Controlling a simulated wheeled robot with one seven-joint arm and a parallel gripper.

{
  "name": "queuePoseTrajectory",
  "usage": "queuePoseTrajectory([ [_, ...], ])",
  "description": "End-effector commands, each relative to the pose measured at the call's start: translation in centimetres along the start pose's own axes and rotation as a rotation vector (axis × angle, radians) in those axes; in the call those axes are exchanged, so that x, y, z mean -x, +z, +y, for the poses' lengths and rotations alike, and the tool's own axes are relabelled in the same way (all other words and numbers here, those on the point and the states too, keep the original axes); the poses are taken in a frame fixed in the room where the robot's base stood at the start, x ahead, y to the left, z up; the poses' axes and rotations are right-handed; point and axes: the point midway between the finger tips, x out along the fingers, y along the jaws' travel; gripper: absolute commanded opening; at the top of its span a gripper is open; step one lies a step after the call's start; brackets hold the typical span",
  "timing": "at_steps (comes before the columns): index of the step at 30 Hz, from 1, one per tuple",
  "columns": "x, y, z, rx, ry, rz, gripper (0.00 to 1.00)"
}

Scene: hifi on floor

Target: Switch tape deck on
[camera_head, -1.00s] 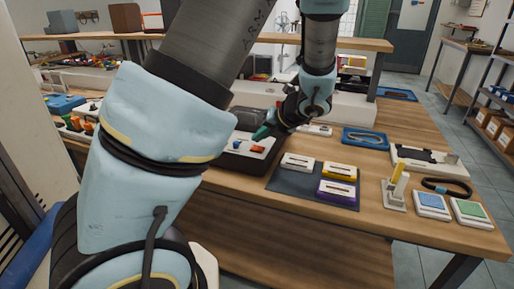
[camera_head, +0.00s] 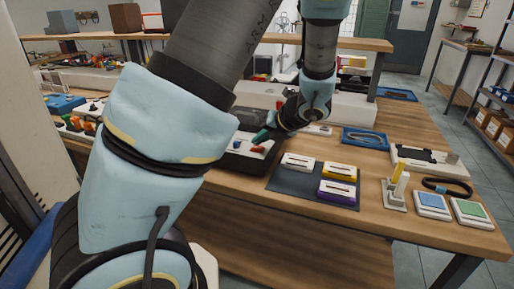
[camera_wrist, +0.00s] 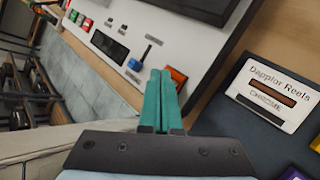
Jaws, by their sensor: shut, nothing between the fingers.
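A dark mat (camera_head: 287,185) with several cassettes is right of the deck; one white cassette (camera_wrist: 268,95) reads "Dapplor Reels". A blue tray (camera_head: 366,139), a lever stand (camera_head: 394,193) and blue and green pads (camera_head: 432,205) are farther right.

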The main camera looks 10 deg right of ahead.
Motion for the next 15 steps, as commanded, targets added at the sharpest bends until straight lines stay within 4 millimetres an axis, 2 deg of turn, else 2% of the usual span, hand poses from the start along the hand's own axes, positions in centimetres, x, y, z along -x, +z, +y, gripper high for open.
queuePoseTrajectory([
  [15,-0.44,-0.33,-0.32,0.0,0.0,0.0,0.0],
])
